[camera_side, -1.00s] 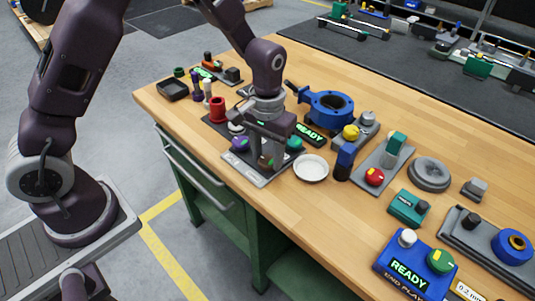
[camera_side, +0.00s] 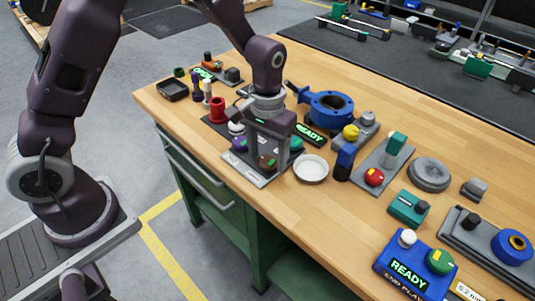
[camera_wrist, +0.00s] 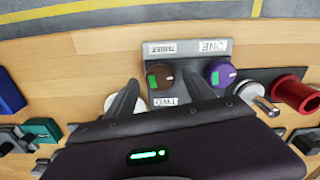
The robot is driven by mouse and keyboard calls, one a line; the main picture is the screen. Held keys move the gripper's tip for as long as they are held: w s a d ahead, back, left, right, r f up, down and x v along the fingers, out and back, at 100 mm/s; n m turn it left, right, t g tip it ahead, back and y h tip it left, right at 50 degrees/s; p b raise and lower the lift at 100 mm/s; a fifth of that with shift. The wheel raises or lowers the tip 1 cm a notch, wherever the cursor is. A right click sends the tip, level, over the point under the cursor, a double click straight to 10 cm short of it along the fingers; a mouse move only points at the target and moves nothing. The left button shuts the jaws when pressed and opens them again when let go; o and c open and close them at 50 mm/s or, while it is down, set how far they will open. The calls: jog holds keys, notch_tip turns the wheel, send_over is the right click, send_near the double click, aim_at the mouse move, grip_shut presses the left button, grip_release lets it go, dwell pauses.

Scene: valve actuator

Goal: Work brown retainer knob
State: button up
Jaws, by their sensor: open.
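The brown knob (camera_wrist: 160,74) sits on a grey plate (camera_wrist: 186,97) and has a green mark on its side and a pale line on top. It also shows low in my gripper's gap in the side view (camera_side: 267,163). My gripper (camera_wrist: 163,84) is open, with one finger at each side of the brown knob in the wrist view. In the side view my gripper (camera_side: 266,158) is low over the plate. I cannot tell whether the fingers touch the knob. A purple knob (camera_wrist: 220,72) stands beside it on the same plate, close to one finger.
A white dish (camera_side: 311,168) lies right of the plate, and a teal knob (camera_side: 296,144) is partly hidden behind my gripper. A red spool (camera_side: 217,110) and a blue valve body (camera_side: 327,106) stand nearby. A lit READY display (camera_side: 311,134) is behind.

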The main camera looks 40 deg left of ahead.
aim_at(267, 160)
notch_tip(267, 160, up, 7)
jog(key=shift+f, duration=0.2)
jog(key=s+a+r+t, duration=0.3)
jog(key=s+r, duration=0.8)
jog(key=r, duration=0.2)
jog(key=s+a+r+m+t, duration=0.1)
jog(key=s+a+t, duration=0.1)
jog(key=s, duration=0.9)
jog(key=shift+r+m+t, duration=0.3)
jog(key=shift+r+m, duration=0.1)
